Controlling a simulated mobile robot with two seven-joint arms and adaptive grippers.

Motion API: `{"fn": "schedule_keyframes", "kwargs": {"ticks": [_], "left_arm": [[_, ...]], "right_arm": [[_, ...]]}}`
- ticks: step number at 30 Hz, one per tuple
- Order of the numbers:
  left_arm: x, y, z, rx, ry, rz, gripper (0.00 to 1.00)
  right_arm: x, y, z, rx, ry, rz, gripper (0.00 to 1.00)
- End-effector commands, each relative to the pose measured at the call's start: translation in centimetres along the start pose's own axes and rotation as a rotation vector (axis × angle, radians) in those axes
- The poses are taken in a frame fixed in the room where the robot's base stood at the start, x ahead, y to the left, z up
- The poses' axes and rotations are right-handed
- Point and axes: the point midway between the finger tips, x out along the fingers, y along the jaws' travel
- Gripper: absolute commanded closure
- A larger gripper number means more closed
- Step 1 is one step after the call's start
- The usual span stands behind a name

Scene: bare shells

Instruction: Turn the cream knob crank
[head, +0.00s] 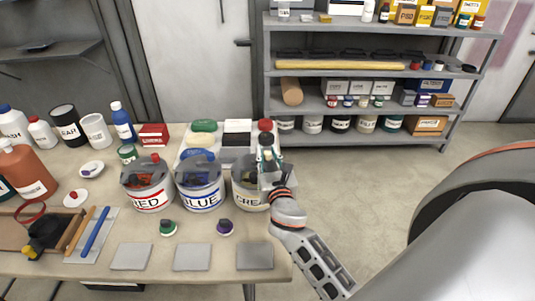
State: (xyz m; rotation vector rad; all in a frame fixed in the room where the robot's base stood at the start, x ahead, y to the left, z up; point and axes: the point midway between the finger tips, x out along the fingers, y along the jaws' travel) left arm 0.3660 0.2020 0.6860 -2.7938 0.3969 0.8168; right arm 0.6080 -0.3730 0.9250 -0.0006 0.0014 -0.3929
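The can lettered "CRE…" (246,191) stands at the right end of a row of three on the table, with a grey, partly see-through top. My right gripper (268,172) is over the right side of this can and covers part of its top and label. The cream knob crank cannot be made out behind the gripper. Whether the fingers are open or shut, or touch the crank, cannot be told. My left gripper is not in view.
The red can (150,197) and blue can (201,195) stand left of it. A green knob (167,228) and a purple knob (225,227) lie in front, with grey square plates (254,256). Bottles crowd the table's left.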

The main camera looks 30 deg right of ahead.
Motion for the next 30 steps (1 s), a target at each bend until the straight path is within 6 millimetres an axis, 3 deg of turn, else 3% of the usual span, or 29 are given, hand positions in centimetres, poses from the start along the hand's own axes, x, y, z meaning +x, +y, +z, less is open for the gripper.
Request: {"fn": "schedule_keyframes", "kwargs": {"ticks": [2, 4, 5, 17, 25, 30], "left_arm": [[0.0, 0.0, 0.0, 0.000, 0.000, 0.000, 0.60], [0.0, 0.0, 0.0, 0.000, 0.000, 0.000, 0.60], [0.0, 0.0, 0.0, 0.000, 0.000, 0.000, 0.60], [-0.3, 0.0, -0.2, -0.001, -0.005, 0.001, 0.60], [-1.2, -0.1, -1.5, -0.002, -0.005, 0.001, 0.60], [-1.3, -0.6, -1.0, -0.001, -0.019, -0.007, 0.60]], "right_arm": [[0.0, 0.0, 0.0, 0.000, 0.000, 0.000, 0.79], [0.0, 0.0, 0.0, 0.000, 0.000, 0.000, 0.97], [0.0, 0.0, 0.0, 0.000, 0.000, 0.000, 1.00], [0.2, -0.1, 0.2, -0.003, -0.002, 0.039, 1.00], [0.8, -0.2, 0.3, -0.009, -0.002, 0.190, 1.00], [1.4, -0.2, 0.2, -0.012, -0.002, 0.329, 1.00]]}}
